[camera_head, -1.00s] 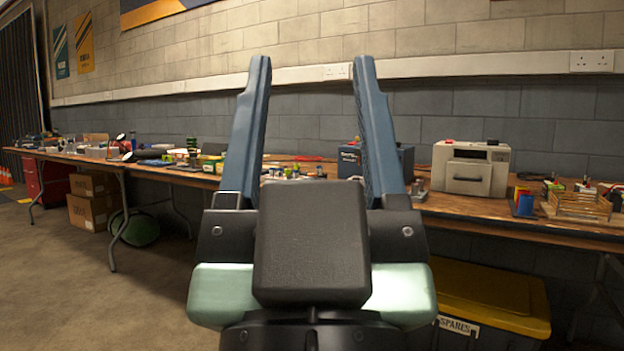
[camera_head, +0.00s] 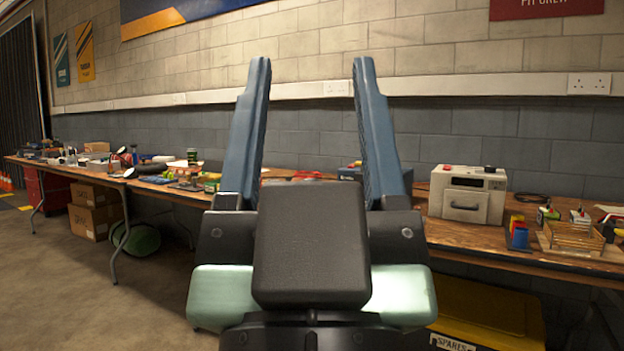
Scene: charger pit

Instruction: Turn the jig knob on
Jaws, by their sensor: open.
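My gripper (camera_head: 308,65) is in the middle of the view, its two blue fingers upright and wide apart with nothing between them. It stands in front of the long workbench and hides part of its top. A cream box-shaped device (camera_head: 468,194) stands on the bench right of my gripper, with a dark display, a front handle and a red button on top. A dark blue box (camera_head: 352,172) shows partly behind the right finger. I cannot make out a jig knob for certain at this size.
The wooden bench (camera_head: 440,228) runs along the wall. A wooden rack (camera_head: 575,240) and coloured bins (camera_head: 518,235) sit at right. Cardboard boxes (camera_head: 95,213) stand below at left. The floor (camera_head: 70,290) at front left is clear.

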